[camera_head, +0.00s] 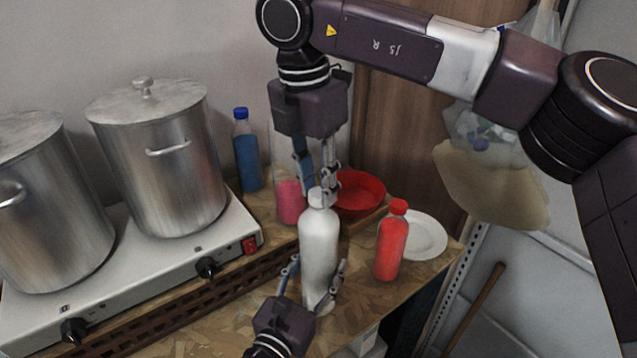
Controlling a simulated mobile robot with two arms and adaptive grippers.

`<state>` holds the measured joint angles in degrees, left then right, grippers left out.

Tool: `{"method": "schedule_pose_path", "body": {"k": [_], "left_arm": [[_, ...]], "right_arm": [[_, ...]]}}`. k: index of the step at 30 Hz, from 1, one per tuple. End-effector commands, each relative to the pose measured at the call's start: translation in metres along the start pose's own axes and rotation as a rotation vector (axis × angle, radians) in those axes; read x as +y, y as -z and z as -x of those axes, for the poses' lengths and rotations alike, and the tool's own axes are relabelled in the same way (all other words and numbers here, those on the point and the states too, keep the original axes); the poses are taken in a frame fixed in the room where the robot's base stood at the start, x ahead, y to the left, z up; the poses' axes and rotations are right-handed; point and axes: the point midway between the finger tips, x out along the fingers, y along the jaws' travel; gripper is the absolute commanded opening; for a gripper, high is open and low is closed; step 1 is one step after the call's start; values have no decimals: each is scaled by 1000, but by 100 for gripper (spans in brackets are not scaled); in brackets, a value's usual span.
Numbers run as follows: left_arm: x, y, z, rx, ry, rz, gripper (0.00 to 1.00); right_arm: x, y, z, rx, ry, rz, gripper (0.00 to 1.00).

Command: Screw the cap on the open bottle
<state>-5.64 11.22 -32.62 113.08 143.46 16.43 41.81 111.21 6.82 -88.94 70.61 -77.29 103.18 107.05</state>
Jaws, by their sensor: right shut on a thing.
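The white bottle (319,245) stands upright on the wooden counter, in front of the pink bottle. A white cap (316,197) is at its top, in line with the neck; I cannot tell whether it is threaded on. My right gripper (323,194) points down from above and is shut on the cap, its fingers partly covering it. My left gripper (316,262) reaches up from the bottom edge, with its fingers spread on either side of the bottle's lower body. A small gap seems to show beside the left finger, so it looks open around the bottle.
A red-capped red bottle (391,243) stands close on the right, before a white plate (426,236). A red bowl (360,190), a pink bottle (290,202) and a blue bottle (247,155) are behind. Two steel pots (165,160) on a hotplate (150,278) fill the left.

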Motion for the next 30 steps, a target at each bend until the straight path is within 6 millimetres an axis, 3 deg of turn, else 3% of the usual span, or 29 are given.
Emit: {"method": "schedule_pose_path", "body": {"k": [6, 11, 16, 17, 22, 30], "left_arm": [[-1, -1, 0, -3, 3, -1, 0], [-1, -1, 0, -3, 2, -1, 0], [-1, -1, 0, -3, 2, -1, 0], [-1, -1, 0, -3, 2, -1, 0], [-1, -1, 0, -3, 2, 0, 0], [-1, -1, 0, -2, 2, 0, 0]], "right_arm": [[2, 0, 0, 7, 52, -466, 17], [2, -1, 0, 13, 84, -741, 17], [1, -1, 0, 14, 84, -748, 17], [1, -1, 0, 14, 84, -748, 27], [1, -1, 0, 14, 85, -746, 45], [1, -1, 0, 14, 86, -744, 45]]}}
